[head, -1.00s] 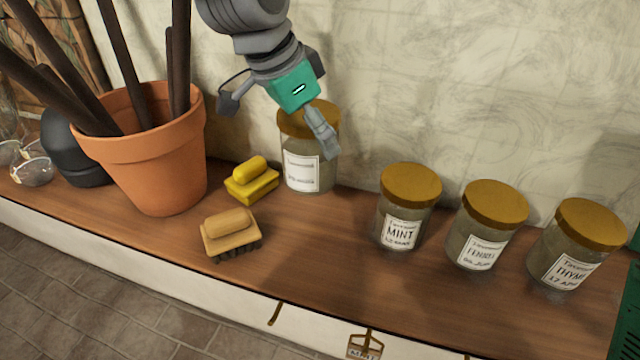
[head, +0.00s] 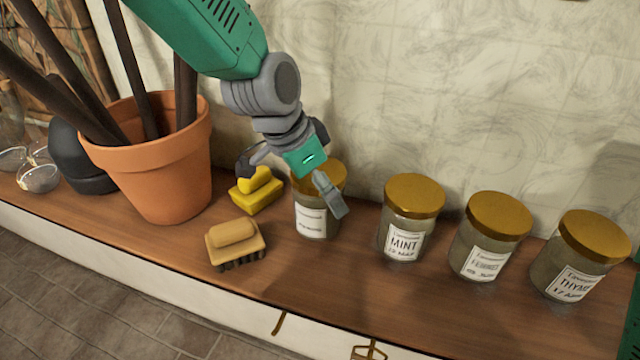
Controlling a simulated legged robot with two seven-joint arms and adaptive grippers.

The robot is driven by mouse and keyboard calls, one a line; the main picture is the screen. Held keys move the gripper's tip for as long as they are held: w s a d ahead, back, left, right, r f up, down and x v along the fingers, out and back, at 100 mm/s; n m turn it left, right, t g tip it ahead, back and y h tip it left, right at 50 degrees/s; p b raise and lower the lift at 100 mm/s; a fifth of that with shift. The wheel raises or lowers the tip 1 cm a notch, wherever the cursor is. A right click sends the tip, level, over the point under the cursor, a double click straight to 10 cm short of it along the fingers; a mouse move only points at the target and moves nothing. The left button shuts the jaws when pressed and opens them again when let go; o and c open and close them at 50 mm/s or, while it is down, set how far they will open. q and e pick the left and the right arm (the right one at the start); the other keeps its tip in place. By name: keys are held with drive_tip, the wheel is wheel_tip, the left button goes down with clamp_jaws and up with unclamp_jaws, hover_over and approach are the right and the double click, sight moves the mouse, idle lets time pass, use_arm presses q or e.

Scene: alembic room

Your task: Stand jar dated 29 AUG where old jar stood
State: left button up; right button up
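My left gripper (head: 298,176) comes down from the upper left onto a glass jar (head: 311,220) with a golden lid. The jar is nearly upright, at or very near the shelf top, left of the MINT jar (head: 410,220) and roughly in line with the row. Its label faces me but is too small to read. My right gripper is not in view.
The fennel jar (head: 490,237) and THYME jar (head: 578,258) continue the row rightward on the wooden shelf (head: 345,292).

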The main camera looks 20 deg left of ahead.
use_arm(q)
drive_tip(key=shift+d+r, duration=0.1)
drive_tip(key=shift+d, duration=0.3)
drive_tip(key=shift+d+r, duration=0.15)
drive_tip(key=shift+r, duration=0.15)
drive_tip(key=v, duration=0.4)
drive_tip(key=shift+d+r, duration=0.25)
drive_tip(key=shift+r, duration=0.1)
drive_tip(key=a+r, duration=0.1)
drive_tip(key=r, duration=0.1)
drive_tip(key=s+a+r, duration=0.2)
drive_tip(key=r, duration=0.1)
drive_tip(key=shift+s+a+r, duration=0.1)
drive_tip(key=shift+a+r, duration=0.1)
drive_tip(key=shift+r, duration=0.1)
drive_tip(key=shift+d+r, duration=0.1)
drive_tip(key=shift+r, duration=0.05)
drive_tip(key=shift+d+r, duration=0.1)
drive_tip(key=shift+d, duration=0.55)
